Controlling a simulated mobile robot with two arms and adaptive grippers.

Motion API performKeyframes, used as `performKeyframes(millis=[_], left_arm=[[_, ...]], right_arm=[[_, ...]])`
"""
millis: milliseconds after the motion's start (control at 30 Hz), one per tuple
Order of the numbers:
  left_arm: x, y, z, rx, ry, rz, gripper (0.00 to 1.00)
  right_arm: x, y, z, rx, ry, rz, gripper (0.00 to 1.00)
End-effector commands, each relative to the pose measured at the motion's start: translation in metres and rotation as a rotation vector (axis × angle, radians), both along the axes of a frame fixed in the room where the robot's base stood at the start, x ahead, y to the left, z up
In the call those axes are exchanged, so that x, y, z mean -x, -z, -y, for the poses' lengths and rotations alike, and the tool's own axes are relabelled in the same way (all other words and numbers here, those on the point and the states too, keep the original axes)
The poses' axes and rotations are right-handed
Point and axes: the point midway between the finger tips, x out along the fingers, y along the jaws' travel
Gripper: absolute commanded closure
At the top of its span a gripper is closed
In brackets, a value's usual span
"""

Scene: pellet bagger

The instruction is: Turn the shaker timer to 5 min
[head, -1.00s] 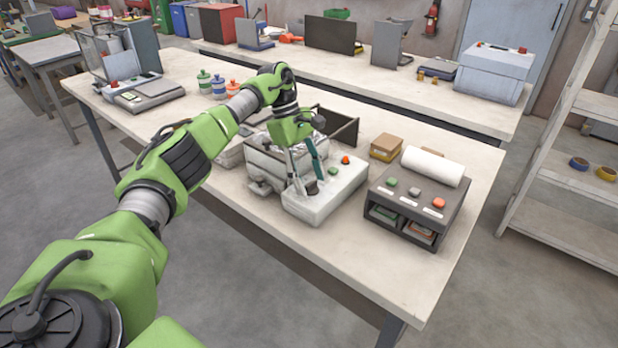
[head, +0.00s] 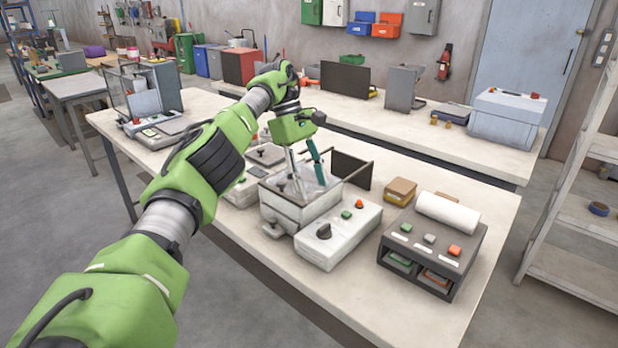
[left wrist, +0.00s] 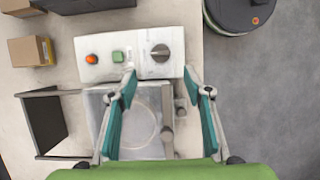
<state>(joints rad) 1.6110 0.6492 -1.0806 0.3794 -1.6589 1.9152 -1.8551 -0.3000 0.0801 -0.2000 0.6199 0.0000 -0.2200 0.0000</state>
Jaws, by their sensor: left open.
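The shaker has a light grey control box (head: 338,236) with a black timer knob (head: 324,231), a green button (head: 346,214) and an orange-red button (head: 359,204). Behind it is the shaker's tray (head: 300,212) with a raised frame. My left gripper (head: 308,188) is open and empty above the tray, apart from the knob. In the left wrist view the knob (left wrist: 160,53) lies just beyond the gap between the open fingertips (left wrist: 160,80). A pale pointer line shows on the knob; the dial marks are too small to read. My right gripper is not in view.
A dark unit (head: 432,250) with three buttons and a white roll (head: 447,210) stands right of the control box. A small cardboard box (head: 399,191) sits behind it. The tabletop in front of the control box is clear.

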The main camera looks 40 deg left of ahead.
Motion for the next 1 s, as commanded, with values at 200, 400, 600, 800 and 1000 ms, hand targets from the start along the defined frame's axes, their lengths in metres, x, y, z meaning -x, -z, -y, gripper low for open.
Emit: performKeyframes(millis=[200,400,600,800,1000], left_arm=[[0.000,-0.010,-0.003,0.001,0.001,0.000,0.54],[0.000,-0.011,-0.004,0.001,0.001,0.000,0.54],[0.000,-0.011,-0.004,0.000,0.001,0.000,0.54],[0.000,-0.011,-0.004,0.000,0.001,0.000,0.54],[0.000,-0.038,-0.004,0.000,0.001,0.001,0.54]], right_arm=[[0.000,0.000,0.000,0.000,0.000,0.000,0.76],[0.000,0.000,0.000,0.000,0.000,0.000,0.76],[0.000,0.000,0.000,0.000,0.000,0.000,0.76],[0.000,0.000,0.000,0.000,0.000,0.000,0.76],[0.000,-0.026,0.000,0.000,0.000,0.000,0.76]])
